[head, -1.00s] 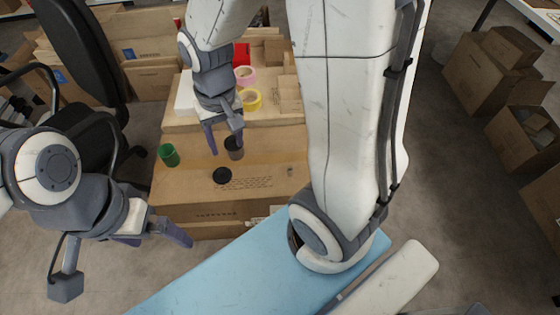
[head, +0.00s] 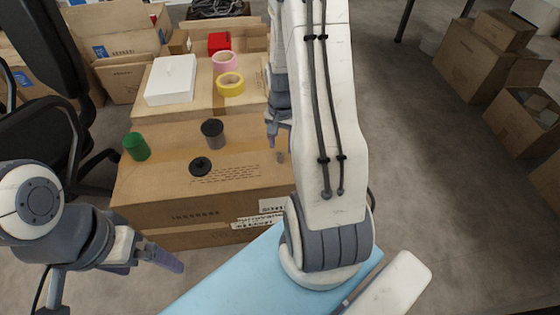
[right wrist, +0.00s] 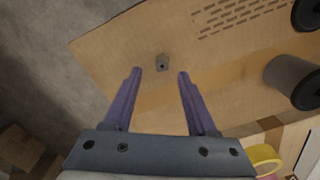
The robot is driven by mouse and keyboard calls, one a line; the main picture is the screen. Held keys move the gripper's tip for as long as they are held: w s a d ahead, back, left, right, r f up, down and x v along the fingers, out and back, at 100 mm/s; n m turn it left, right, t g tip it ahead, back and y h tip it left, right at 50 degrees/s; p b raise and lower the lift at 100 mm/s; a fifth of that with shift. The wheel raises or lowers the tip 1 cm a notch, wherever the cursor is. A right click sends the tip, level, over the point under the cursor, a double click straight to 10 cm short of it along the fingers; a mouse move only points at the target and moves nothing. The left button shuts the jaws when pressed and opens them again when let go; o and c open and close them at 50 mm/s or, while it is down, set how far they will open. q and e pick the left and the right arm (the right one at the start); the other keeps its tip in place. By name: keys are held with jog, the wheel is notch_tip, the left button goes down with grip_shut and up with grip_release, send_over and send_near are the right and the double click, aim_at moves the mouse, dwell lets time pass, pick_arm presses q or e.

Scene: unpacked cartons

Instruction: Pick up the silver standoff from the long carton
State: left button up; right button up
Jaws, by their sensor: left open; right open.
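The silver standoff (right wrist: 162,62) stands small and grey on the brown top of the long carton (right wrist: 115,45) in the right wrist view. In the head view the standoff (head: 281,157) is near the carton's (head: 150,190) right end. My right gripper (right wrist: 160,73) is open and empty, with the standoff in line with the gap between its fingertips and a little beyond them. In the head view the right gripper (head: 277,140) is partly hidden behind my right arm, close above the standoff. My left gripper (head: 150,260) is open and empty, in front of the carton at the left.
A black disc (head: 200,166), a dark grey cylinder (head: 213,132) and a green cylinder (head: 137,147) stand on the carton. Behind are yellow tape (head: 230,84), pink tape (head: 225,61), a white box (head: 171,80) and a red item (head: 219,42). The carton's top around the standoff is clear.

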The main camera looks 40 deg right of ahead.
aim_at(280, 154)
notch_tip(280, 154, down, 6)
jog(key=b, duration=0.3)
jog(key=shift+w+r, duration=0.1)
jog(key=shift+w, duration=0.05)
jog(key=shift+r, duration=0.1)
grip_shut()
